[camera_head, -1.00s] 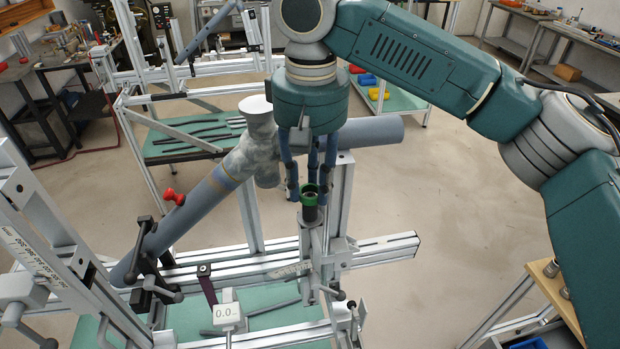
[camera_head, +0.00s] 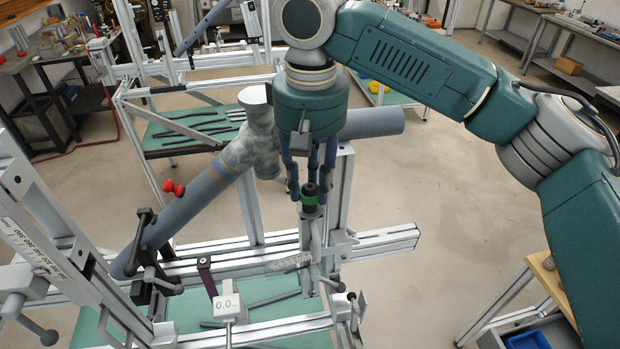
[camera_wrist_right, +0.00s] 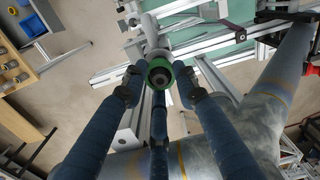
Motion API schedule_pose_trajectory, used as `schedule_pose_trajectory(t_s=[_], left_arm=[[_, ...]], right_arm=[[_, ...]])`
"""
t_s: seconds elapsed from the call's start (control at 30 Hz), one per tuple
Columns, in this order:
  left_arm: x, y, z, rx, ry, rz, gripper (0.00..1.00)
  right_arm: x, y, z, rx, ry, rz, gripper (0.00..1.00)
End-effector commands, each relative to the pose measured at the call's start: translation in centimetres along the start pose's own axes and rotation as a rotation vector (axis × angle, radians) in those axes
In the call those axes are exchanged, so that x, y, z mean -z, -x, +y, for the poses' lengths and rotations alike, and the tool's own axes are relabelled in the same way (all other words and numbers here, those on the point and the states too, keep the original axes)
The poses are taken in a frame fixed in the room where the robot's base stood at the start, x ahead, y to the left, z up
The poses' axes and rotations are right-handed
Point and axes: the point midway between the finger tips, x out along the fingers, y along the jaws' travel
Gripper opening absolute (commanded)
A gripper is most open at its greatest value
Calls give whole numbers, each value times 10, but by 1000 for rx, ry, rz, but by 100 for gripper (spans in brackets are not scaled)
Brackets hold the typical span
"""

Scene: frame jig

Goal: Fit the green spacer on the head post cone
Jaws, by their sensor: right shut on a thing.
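The green spacer (camera_head: 309,199) is a small ring at the top of the upright head post (camera_head: 312,225), right of the middle in the head view. The dark cone (camera_head: 310,188) shows at the ring's top. In the right wrist view the spacer (camera_wrist_right: 180,73) surrounds the dark round cone tip (camera_wrist_right: 159,77). I cannot tell how far down it sits. My right gripper (camera_head: 311,195) points down over the post, its blue fingers shut on the spacer. Its fingertips (camera_wrist_right: 160,85) also show around the ring in the wrist view. My left gripper is not in view.
A thick grey tube frame (camera_head: 190,207) lies slanted close behind and left of the post. Aluminium rails (camera_head: 375,243) and clamps (camera_head: 150,265) surround the post's foot. A gauge reading 0.0 (camera_head: 228,305) stands at the front.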

Motion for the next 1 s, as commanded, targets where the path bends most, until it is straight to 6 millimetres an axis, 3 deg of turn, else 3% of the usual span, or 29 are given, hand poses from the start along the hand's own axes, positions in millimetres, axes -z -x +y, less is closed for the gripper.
schedule_pose_trajectory(t_s=[1.0], left_arm=[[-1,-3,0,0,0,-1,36]], right_arm=[[0,-21,0,0,0,0,13]])
